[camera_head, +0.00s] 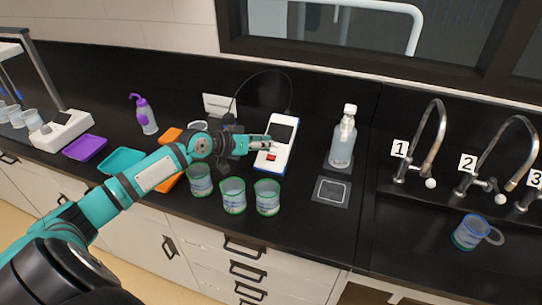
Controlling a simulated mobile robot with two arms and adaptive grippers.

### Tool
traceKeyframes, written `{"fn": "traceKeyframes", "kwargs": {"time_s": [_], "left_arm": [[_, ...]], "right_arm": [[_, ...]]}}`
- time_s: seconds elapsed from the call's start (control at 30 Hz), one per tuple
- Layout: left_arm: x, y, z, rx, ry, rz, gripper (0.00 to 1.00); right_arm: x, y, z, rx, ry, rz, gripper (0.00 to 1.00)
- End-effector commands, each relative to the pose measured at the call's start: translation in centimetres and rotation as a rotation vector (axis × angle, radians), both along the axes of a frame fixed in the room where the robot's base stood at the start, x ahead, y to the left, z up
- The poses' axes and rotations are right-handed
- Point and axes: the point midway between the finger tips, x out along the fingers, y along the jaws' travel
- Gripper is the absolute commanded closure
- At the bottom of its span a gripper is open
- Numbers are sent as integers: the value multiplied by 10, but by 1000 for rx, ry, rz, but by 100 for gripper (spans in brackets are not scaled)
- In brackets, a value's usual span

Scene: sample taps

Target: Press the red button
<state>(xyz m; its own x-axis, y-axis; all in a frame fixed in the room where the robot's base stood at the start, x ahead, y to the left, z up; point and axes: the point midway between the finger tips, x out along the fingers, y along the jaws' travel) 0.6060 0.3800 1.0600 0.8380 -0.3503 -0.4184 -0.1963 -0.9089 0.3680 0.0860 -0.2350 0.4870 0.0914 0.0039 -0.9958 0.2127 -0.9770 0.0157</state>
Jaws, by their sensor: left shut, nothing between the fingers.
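A white and blue device (287,147) with a dark screen stands on the black counter, a cable running from its back. The red button (271,157) is on its front face, below the screen, and is in plain view. My left arm comes in from the lower left. My left gripper (268,143) is shut and empty, with its tips over the left part of the device, just above the red button in the picture. I cannot tell whether the tips touch the device. My right gripper is not in view.
Several green-rimmed beakers (233,196) stand in front of the device. Purple (84,148) and teal trays (121,161) lie left.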

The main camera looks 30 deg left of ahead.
Motion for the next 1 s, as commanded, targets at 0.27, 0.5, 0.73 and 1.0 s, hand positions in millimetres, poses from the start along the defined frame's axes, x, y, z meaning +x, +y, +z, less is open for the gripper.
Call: {"fn": "traceKeyframes", "kwargs": {"time_s": [0.27,0.5,0.73,1.0], "left_arm": [[0,0,1,1,-1,0,100],[0,0,1,1,-1,0,100],[0,0,1,1,-1,0,100],[0,0,1,1,-1,0,100]], "right_arm": [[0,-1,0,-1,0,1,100],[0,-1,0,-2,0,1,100],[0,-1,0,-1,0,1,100],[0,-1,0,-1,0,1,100]]}}
